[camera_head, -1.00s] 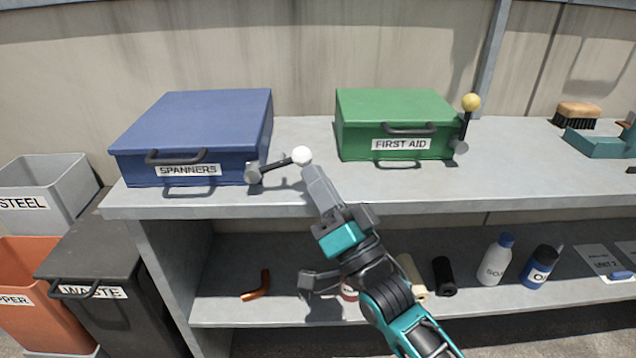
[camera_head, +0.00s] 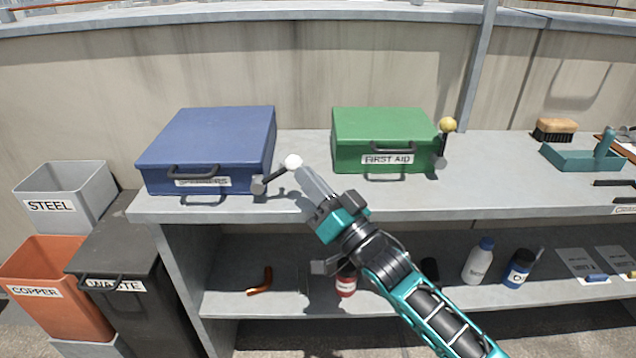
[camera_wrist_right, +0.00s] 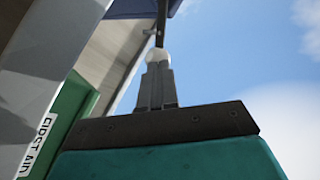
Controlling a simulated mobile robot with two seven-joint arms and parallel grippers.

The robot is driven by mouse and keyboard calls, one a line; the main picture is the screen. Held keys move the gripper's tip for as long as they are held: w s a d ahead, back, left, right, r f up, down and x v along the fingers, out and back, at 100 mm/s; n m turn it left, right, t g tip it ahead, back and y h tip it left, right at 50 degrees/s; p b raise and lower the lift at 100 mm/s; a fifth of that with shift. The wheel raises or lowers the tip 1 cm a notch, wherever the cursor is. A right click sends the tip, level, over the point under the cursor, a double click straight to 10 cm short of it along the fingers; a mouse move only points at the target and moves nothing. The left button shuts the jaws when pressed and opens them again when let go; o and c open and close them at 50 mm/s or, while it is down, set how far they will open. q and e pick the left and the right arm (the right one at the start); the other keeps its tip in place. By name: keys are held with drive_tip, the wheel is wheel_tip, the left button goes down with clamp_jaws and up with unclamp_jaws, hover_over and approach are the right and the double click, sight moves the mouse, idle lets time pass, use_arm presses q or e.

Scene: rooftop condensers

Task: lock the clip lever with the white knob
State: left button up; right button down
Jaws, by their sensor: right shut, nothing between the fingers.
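The clip lever with the white knob (camera_head: 293,162) is on the right side of the blue SPANNERS box (camera_head: 208,150). Its dark arm slants up to the right from a grey pivot (camera_head: 259,186) near the box's lower front corner. My right gripper (camera_head: 301,171) is shut and empty, its fingertips at the white knob, seemingly touching it. In the right wrist view the white knob (camera_wrist_right: 158,55) sits just beyond the shut fingertips (camera_wrist_right: 156,68), with the dark lever behind it. My left gripper is not in view.
A green FIRST AID box (camera_head: 383,140) stands to the right with a yellow-knobbed lever (camera_head: 447,125) upright at its side. A brush (camera_head: 555,130) and teal tray (camera_head: 580,160) are farther right. Bottles stand on the lower shelf (camera_head: 380,298). Bins (camera_head: 115,285) stand at the left.

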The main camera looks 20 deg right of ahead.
sight(299, 160)
drive_tip(key=r+n+g+p, duration=0.1)
drive_tip(key=p, duration=0.1)
drive_tip(key=r+n+g+p, duration=0.1)
drive_tip(key=p, duration=0.1)
drive_tip(key=a+r+n+p, duration=0.1)
drive_tip(key=p, duration=0.2)
drive_tip(key=shift+w+a+r+g, duration=0.1)
drive_tip(key=shift+w+r+g, duration=0.2)
drive_tip(key=shift+r+g, duration=0.1)
drive_tip(key=shift+a+r+n+p, duration=0.25)
drive_tip(key=shift+n+p, duration=0.15)
drive_tip(key=shift+p, duration=0.25)
drive_tip(key=shift+w+a+r+p, duration=0.15)
drive_tip(key=shift+a+r+p, duration=0.1)
drive_tip(key=shift+p, duration=0.35)
drive_tip(key=shift+w+a+r+p, duration=0.1)
drive_tip(key=shift+a+p, duration=0.2)
drive_tip(key=shift+p, duration=0.1)
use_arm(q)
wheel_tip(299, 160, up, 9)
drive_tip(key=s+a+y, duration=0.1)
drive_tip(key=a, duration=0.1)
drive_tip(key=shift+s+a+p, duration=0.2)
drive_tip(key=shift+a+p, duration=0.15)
use_arm(e)
drive_tip(key=shift+w+a+r, duration=0.15)
drive_tip(key=shift+a, duration=0.45)
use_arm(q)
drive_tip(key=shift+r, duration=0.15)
